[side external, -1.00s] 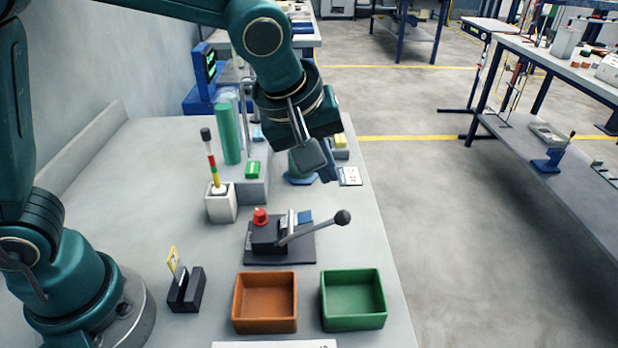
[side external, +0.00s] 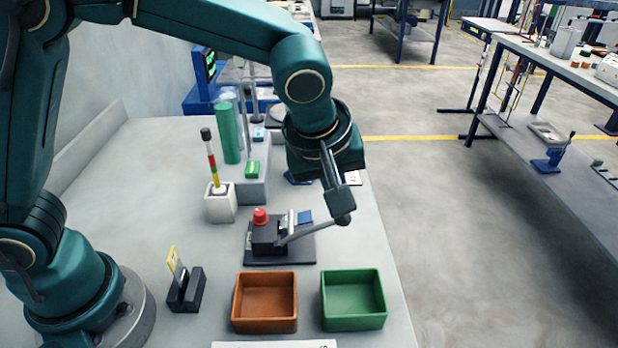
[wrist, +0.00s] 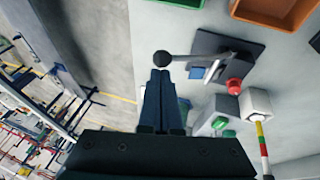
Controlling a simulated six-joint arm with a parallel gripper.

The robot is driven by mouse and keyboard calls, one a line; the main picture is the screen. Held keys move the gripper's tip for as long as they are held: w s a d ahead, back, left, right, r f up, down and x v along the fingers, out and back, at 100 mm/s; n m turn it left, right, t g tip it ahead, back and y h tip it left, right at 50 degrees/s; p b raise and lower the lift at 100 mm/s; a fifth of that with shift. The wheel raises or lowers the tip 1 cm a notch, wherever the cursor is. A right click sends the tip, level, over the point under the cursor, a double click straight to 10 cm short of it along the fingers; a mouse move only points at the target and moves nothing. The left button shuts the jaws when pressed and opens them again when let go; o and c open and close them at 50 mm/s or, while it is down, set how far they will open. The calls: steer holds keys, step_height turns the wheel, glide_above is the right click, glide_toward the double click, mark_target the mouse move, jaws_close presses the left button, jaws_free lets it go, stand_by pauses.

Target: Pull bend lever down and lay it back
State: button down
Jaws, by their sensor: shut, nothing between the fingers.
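The bend lever (side external: 310,232) is a grey rod with a dark ball knob (side external: 343,220). It slopes up to the right from a black block on a dark base plate (side external: 290,257). My gripper (side external: 341,210) is shut and empty, with its fingertips right at the knob, seeming just above or behind it. In the wrist view the knob (wrist: 162,58) sits just beyond the closed fingertips (wrist: 160,74), and the rod runs right to the fixture. I cannot tell whether the fingers touch the knob.
A red button (side external: 260,215) sits on the fixture. An orange tray (side external: 265,328) and a green tray (side external: 353,322) stand in front of it. A white holder (side external: 220,205) with a striped stick stands to the left. The table's right edge is close.

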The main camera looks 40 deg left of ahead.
steer(key=shift+w+d+f+g+y, duration=0.3)
steer(key=shift+f+g+y, duration=0.15)
steer(key=shift+g+y, duration=0.1)
steer(key=shift+w+d+f+g+y, duration=0.2)
steer(key=shift+d+f+g+y, duration=0.1)
steer(key=shift+f+g+y, duration=0.2)
steer(key=shift+w+d+f+m+g, duration=0.15)
steer(key=shift+w+d+f, duration=0.1)
steer(key=shift+f, duration=0.2)
steer(key=shift+w+d+f+m+g, duration=0.1)
steer(key=shift+d+f+m, duration=0.1)
steer(key=shift+f, duration=0.2)
